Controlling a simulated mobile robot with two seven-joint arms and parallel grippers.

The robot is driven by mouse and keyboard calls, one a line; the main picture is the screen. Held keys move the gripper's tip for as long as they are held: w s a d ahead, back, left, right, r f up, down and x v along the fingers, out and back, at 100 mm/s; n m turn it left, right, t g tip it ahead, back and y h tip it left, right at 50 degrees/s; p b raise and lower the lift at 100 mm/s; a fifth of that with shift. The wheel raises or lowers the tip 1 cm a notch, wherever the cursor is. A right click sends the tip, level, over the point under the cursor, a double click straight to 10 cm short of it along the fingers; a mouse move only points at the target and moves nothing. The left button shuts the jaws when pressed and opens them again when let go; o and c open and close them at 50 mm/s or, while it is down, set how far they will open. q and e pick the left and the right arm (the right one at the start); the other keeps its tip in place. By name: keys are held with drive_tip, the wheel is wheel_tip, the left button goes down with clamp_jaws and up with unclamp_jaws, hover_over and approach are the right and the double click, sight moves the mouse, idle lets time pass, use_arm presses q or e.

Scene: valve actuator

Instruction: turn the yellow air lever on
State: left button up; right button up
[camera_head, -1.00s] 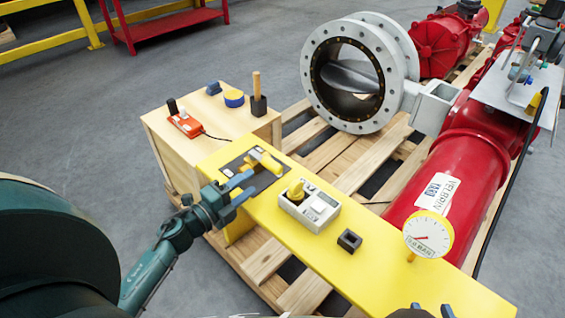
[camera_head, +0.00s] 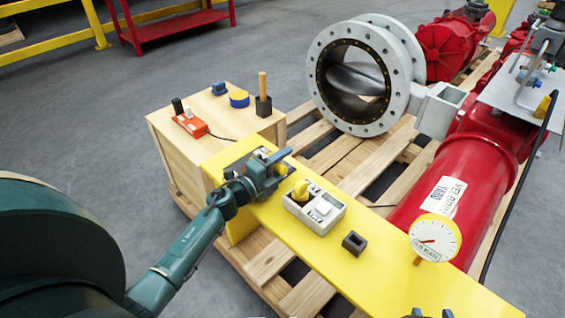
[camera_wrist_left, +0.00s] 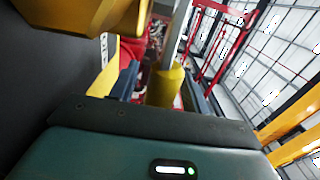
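The yellow air lever sits on a dark plate (camera_head: 236,152) on the yellow bench (camera_head: 385,270). In the head view my left gripper (camera_head: 272,160) covers most of the lever. In the left wrist view a yellow cylindrical part, seemingly the lever (camera_wrist_left: 166,86), stands between the two fingers of my left gripper (camera_wrist_left: 162,85). The fingers are apart, with a gap visible on the left side of the yellow part. Contact on the right side is unclear. Only the dark tips of my right gripper (camera_head: 431,313) show at the bottom edge, apart and with nothing visible between them.
A small black square block (camera_head: 354,242) and a pressure gauge (camera_head: 434,238) are further right. A wooden box (camera_head: 185,155) with small items stands behind left.

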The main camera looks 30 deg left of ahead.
use_arm(q)
clamp_jaws()
idle(0.3)
